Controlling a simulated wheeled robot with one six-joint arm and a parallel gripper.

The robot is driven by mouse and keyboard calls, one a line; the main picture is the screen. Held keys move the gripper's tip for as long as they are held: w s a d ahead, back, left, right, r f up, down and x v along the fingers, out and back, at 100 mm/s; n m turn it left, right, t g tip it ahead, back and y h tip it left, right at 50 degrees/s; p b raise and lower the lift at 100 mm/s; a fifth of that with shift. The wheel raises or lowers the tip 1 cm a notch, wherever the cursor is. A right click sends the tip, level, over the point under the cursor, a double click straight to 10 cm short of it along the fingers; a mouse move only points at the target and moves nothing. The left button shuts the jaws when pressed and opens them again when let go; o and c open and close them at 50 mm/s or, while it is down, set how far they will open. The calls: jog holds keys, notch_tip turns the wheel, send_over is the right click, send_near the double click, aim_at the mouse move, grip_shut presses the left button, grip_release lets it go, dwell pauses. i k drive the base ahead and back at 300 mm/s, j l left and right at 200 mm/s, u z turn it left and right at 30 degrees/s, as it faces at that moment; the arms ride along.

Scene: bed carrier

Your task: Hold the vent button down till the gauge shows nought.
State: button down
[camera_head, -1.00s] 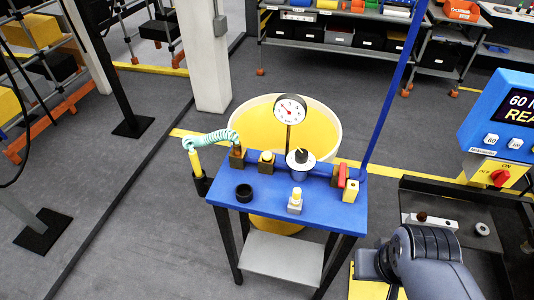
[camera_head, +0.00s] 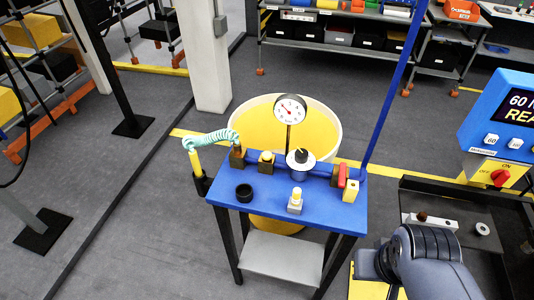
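A round white gauge (camera_head: 290,109) with a red needle stands on a thin stem above the back of a small blue table (camera_head: 263,203). The needle's reading is too small to make out. A white-and-black dial (camera_head: 300,158) sits at the stem's foot. Several fittings could be the vent button: a yellow-topped one (camera_head: 295,200) at the front, a yellow-topped one (camera_head: 266,160) at the back, and a yellow block (camera_head: 350,191) at the right. I cannot tell which it is. My gripper is not in view; only part of my grey arm shows at the lower right.
A red lever (camera_head: 341,176) stands at the table's right end, near a tall blue post (camera_head: 393,90). A black ring (camera_head: 244,193) lies on the left. A coiled teal hose (camera_head: 212,140) hangs at the left end. A yellow bin (camera_head: 335,130) stands behind. A blue display panel (camera_head: 503,115) is at right.

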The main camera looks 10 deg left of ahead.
aim_at(266, 156)
jog(key=j+z, duration=0.25)
jog(key=j, duration=0.55)
jog(key=j+z, duration=0.2)
jog(key=j, duration=0.65)
jog(key=k+j+z, duration=0.25)
jog(key=j, duration=0.55)
jog(key=i, duration=0.1)
